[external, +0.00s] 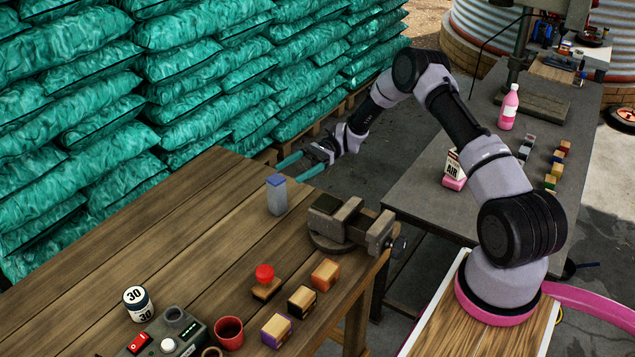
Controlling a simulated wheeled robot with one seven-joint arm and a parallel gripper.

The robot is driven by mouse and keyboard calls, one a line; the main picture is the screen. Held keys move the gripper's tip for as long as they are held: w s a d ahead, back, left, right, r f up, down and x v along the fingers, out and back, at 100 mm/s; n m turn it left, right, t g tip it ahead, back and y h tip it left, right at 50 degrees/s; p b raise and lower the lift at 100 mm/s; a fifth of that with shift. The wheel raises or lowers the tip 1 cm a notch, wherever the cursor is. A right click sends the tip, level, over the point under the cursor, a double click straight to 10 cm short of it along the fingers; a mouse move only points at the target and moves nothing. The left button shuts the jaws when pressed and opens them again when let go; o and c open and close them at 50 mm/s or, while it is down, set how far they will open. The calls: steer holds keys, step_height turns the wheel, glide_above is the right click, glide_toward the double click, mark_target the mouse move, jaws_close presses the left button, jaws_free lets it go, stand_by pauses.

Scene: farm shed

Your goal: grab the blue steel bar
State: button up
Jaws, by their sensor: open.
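The steel bar (277,198) stands upright on the wooden table near its far right edge. It is a short grey block with a blue top. My gripper (288,173) reaches in from the right, and its two teal fingers are spread apart with nothing between them. The fingertips are close to the bar's top, at its upper right in the picture. From this one view I cannot tell whether a finger touches the bar.
A vise (345,222) stands on the table just right of the bar. Wooden blocks (303,301), a red-knobbed stamp (266,282), a red cup (229,333) and a white can (138,303) are nearer the front. The table left of the bar is clear. Stacked teal sacks (200,60) rise behind.

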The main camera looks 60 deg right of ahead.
mark_target(270, 184)
steer(key=a, duration=0.3)
steer(key=w+a, duration=0.1)
steer(key=a, duration=0.5)
steer(key=shift+w+a, duration=0.2)
steer(key=shift+w, duration=0.15)
jaws_close()
